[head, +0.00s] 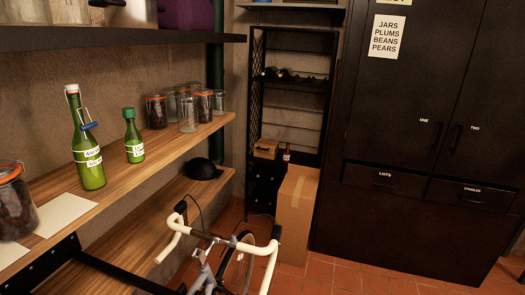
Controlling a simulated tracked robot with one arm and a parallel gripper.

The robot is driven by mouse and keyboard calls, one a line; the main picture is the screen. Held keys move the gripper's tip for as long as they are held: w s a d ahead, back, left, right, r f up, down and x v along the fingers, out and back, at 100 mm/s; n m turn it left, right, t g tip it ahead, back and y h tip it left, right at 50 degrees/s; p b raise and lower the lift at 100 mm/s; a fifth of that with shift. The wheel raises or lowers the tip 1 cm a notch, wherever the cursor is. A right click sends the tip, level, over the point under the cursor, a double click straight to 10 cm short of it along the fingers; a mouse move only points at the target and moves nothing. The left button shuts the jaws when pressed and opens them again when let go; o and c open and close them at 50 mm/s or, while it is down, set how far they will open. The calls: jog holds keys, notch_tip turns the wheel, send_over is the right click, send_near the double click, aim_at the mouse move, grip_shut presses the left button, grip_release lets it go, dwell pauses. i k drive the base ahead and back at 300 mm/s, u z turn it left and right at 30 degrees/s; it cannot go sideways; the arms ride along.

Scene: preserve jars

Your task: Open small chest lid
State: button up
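A small brown box (265,149), which looks like the small chest, sits on a level of the black metal rack (256,85) at the back, left of the dark cabinet. Its top looks shut, but it is too small in view to make out a lid seam or catch. My gripper is not in view, so its opening and its distance from the chest do not show.
A bicycle (238,245) with white handlebars stands at the front, between me and the rack. A tall cardboard box (297,215) stands before the rack's right side. Wooden shelves (150,165) with bottles and jars run along the left. Tiled floor (350,280) is clear at lower right.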

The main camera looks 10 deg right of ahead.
aim_at(268, 144)
jog(key=z, duration=0.3)
jog(key=i, duration=0.65)
jog(key=z, duration=0.8)
jog(key=i, duration=1.3)
jog(key=z, duration=0.4)
jog(key=i, duration=1.3)
jog(key=u, duration=0.55)
jog(key=i, duration=1.25)
jog(key=u, duration=1.1)
jog(key=i, duration=0.65)
jog(key=u, duration=0.2)
jog(key=k, duration=0.8)
jog(key=u, duration=0.25)
jog(key=i, duration=0.75)
jog(key=z, duration=0.1)
